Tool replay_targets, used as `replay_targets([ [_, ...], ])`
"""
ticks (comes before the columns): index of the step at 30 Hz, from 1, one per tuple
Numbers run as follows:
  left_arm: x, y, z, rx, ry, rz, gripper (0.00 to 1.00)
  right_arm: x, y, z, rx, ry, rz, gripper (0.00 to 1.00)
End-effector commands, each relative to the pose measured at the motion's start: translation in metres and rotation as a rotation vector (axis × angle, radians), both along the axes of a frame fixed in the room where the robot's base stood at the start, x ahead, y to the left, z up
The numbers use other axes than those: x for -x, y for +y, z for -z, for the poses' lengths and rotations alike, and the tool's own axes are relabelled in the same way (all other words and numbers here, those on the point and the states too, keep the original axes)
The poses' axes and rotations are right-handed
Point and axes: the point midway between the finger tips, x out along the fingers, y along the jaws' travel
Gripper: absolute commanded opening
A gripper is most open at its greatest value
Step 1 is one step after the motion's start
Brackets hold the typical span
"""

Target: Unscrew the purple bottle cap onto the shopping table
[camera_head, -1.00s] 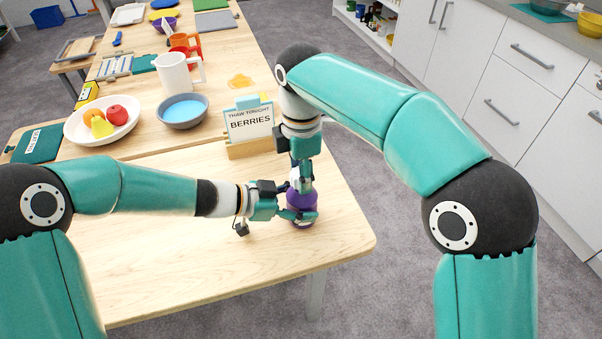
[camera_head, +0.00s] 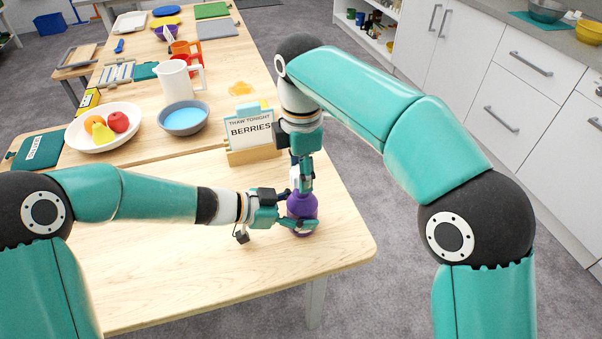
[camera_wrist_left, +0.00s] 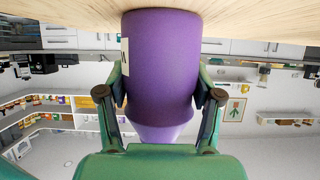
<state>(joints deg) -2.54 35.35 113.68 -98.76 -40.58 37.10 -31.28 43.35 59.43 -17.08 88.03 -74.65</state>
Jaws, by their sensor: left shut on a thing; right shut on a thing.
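The purple bottle (camera_head: 302,209) stands upright near the right end of the shopping table (camera_head: 190,265). My left gripper (camera_head: 298,222) is shut around the bottle's side from the left. In the left wrist view, which is upside down, the purple bottle (camera_wrist_left: 160,65) fills the space between the two fingers of the left gripper (camera_wrist_left: 160,100). A white patch shows on its side. My right gripper (camera_head: 303,187) points down over the bottle's top and is shut on the cap there. The fingers mostly hide the cap, so its exact seating cannot be told.
The berries sign (camera_head: 251,130) stands close behind the right gripper. A blue bowl (camera_head: 184,118), a white fruit plate (camera_head: 76,136) and a white pitcher (camera_head: 173,80) are farther back. The table front is clear; its right edge is close to the bottle.

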Motion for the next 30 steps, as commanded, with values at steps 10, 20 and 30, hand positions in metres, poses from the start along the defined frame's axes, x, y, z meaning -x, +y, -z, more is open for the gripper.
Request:
replay_targets([
  [10, 0.0, 0.001, 0.001, -0.002, 0.001, -0.002, 0.0, 0.0, 0.0, -0.031, 0.0, 0.0, 0.0, 0.03],
  [20, 0.0, 0.001, 0.001, -0.002, 0.001, -0.002, 0.9, 0.0, 0.0, -0.031, 0.0, 0.0, 0.0, 0.03],
  [30, 0.0, 0.001, 0.0, -0.001, 0.0, -0.001, 0.95, 0.0, 0.0, -0.031, 0.0, 0.0, 0.0, 0.03],
])
